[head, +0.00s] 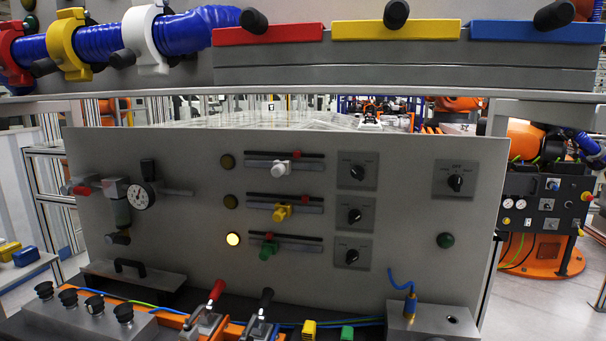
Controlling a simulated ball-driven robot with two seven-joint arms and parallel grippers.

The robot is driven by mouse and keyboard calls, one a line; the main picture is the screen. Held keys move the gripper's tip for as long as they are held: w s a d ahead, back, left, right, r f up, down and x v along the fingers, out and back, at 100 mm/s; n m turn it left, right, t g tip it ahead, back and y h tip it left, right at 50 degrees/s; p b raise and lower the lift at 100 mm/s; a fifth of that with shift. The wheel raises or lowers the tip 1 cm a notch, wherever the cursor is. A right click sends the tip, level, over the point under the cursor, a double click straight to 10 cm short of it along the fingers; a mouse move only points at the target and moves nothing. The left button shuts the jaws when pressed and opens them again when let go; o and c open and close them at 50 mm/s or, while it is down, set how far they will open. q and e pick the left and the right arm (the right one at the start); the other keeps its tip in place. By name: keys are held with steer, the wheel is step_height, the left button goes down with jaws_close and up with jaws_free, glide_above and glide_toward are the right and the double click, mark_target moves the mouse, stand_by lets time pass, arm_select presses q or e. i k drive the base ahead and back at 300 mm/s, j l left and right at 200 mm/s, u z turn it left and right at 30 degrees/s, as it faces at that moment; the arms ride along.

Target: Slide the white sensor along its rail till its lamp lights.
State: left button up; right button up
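The white sensor (279,169) sits near the middle of the top rail (306,170) on the grey upright panel. A thin dark strip with a red part runs just above this rail. The round lamp (228,161) to the left of the top rail is dark. Neither of my grippers shows in the head view, so where they are relative to the sensor cannot be seen.
Below are a yellow sensor (282,212) with a dark lamp (230,202) and a green sensor (267,251) with a lit lamp (233,239). Rotary switches (357,171) stand to the right. Clamps with red (217,290) and black handles rise at the front.

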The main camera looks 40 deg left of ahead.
mark_target(282, 165)
steer(key=u, duration=1.55)
